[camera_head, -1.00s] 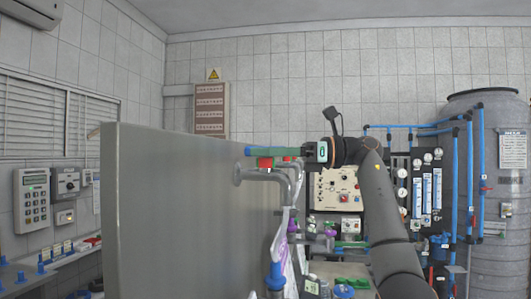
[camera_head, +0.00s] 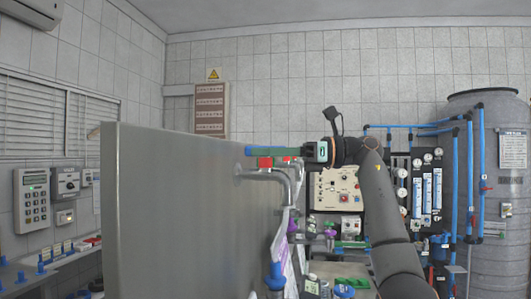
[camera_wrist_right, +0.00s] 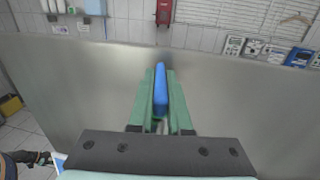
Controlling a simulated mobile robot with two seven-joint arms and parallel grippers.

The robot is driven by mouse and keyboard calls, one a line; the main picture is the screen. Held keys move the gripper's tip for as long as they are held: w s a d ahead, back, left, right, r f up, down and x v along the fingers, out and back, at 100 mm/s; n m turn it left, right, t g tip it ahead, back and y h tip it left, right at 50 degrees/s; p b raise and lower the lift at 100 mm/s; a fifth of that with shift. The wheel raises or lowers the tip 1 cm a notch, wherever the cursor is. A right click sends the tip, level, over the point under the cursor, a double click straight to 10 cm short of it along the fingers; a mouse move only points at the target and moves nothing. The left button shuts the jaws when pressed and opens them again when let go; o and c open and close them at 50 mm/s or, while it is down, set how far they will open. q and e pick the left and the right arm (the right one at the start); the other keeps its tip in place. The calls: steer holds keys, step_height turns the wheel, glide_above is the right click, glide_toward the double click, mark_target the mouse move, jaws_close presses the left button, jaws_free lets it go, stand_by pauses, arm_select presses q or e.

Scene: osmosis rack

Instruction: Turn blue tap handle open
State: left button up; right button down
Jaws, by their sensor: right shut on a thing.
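The blue tap handle (camera_wrist_right: 161,90) is long and narrow. In the wrist view it stands between the two green fingers of my right gripper (camera_wrist_right: 161,104), which is shut on it. In the head view the right gripper (camera_head: 266,151) reaches in from the right, and the blue handle's end (camera_head: 249,150) shows at the fingertips, above a grey pipe (camera_head: 264,174) by the panel. The fingers hide most of the handle and its valve body. My left gripper is not in view.
A large grey panel (camera_head: 185,215) stands close on the left of the tap. Red parts (camera_head: 264,162) sit just below the fingers. Bags and purple-capped items (camera_head: 293,226) lie below. A grey tank (camera_head: 488,190) and blue pipes stand at right.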

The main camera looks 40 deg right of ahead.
steer(key=shift+t, duration=0.3)
steer(key=shift+m+t+h, duration=0.7)
steer(key=shift+m+h, duration=0.2)
steer(key=shift+h, duration=0.2)
steer(key=c, duration=0.9)
jaws_free()
steer(key=shift+o, duration=0.2)
steer(key=v, duration=1.2)
steer(key=shift+s+d+b, duration=0.2)
steer(key=shift+s+b, duration=0.05)
steer(key=shift+b, duration=0.1)
